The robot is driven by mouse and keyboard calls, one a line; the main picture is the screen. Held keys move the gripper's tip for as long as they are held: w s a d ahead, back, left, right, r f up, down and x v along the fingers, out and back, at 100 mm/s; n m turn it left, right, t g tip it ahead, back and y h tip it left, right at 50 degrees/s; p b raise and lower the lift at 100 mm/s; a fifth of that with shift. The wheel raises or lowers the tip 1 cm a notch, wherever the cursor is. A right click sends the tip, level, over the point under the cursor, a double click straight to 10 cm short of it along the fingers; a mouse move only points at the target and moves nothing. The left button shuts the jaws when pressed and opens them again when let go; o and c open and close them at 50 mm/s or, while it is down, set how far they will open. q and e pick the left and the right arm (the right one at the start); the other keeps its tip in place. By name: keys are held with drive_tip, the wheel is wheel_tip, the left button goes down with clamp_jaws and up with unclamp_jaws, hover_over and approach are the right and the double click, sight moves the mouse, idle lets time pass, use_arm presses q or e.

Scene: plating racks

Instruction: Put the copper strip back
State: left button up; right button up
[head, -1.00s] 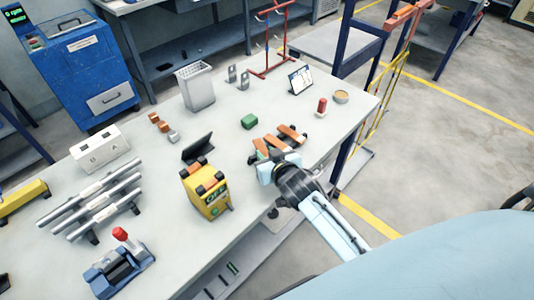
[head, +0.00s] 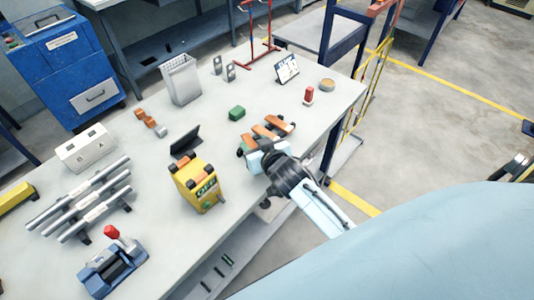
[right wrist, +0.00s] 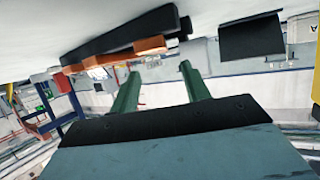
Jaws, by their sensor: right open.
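Copper strips (head: 279,123) lie side by side on dark supports near the front right of the table. My right gripper (head: 256,156) is at the near end of these strips, low over the table edge. In the right wrist view its two green fingers (right wrist: 160,84) are apart with nothing between them. That view shows the scene upside down, with a copper strip (right wrist: 118,54) by a dark bar (right wrist: 122,30) beyond the fingertips. The gripper partly hides the nearest strip in the head view. My left gripper is not in view.
A yellow device (head: 198,187) stands left of my right gripper, with a dark panel (head: 185,141) behind it. A green block (head: 237,113), a red-topped piece (head: 309,95) and a round tub (head: 327,86) stand beyond the strips. Bare tabletop lies between them.

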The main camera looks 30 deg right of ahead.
drive_tip(key=v, duration=1.1)
drive_tip(key=shift+s+p, duration=0.3)
drive_tip(key=shift+s, duration=0.05)
drive_tip(key=shift+r, duration=0.1)
